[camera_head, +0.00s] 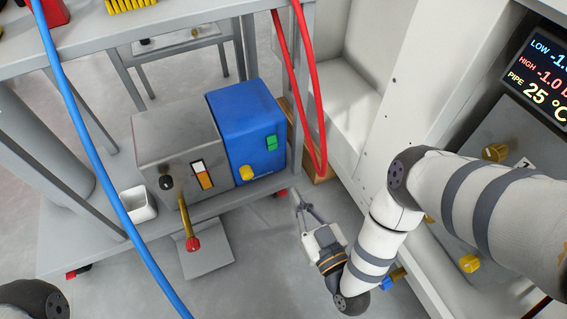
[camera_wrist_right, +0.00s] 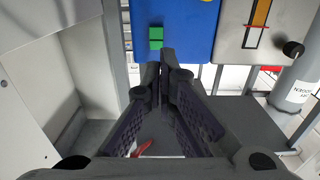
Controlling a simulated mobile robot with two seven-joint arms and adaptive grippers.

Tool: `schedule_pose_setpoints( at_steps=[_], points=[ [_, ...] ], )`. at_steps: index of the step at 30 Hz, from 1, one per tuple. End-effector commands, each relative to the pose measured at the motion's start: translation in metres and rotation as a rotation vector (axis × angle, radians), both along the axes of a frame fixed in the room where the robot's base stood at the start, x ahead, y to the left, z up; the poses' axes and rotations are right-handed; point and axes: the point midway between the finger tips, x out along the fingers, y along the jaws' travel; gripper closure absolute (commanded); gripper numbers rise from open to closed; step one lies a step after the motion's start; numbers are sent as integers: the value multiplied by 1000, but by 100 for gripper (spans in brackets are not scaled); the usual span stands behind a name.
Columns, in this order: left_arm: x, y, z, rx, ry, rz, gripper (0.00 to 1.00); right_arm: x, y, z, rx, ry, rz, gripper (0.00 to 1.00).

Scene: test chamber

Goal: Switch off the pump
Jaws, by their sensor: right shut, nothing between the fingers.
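A blue box (camera_head: 240,118) with a green switch (camera_head: 271,142) and a yellow knob (camera_head: 246,172) stands on the lower shelf of a grey cart. A grey metal box (camera_head: 180,135) with a black knob and an orange-and-white gauge (camera_head: 203,174) stands against its left side. I cannot tell for certain which box is the pump. My right gripper (camera_head: 298,203) is shut and empty, in front and to the right of the blue box. In the right wrist view its fingertips (camera_wrist_right: 168,58) appear just below the green switch (camera_wrist_right: 156,38), with no visible contact. My left gripper is out of view.
A brass pipe with a red-handled valve (camera_head: 193,243) hangs in front of the grey box. A blue hose (camera_head: 90,150) and a red hose (camera_head: 318,90) hang nearby. A white cabinet with a display (camera_head: 545,75) bounds the right.

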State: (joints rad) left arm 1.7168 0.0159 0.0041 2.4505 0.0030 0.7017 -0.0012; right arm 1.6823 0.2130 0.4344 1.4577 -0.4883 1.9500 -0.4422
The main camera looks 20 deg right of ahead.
Motion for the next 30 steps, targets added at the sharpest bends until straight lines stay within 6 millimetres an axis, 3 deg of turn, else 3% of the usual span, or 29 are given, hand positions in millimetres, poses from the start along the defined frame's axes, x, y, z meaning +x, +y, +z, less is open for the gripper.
schedule_pose_setpoints(
  at_steps=[12, 18, 23, 30],
  points=[
    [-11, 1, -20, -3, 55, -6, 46, 87, 2, -4, 1, 2, -1, 100],
    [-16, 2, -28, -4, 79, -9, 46, 120, 4, -3, 0, 2, 0, 100],
    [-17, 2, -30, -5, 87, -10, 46, 132, 4, -1, 0, 2, 0, 100],
    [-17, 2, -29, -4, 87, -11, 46, 133, 5, 0, 0, 2, 1, 100]
  ],
)
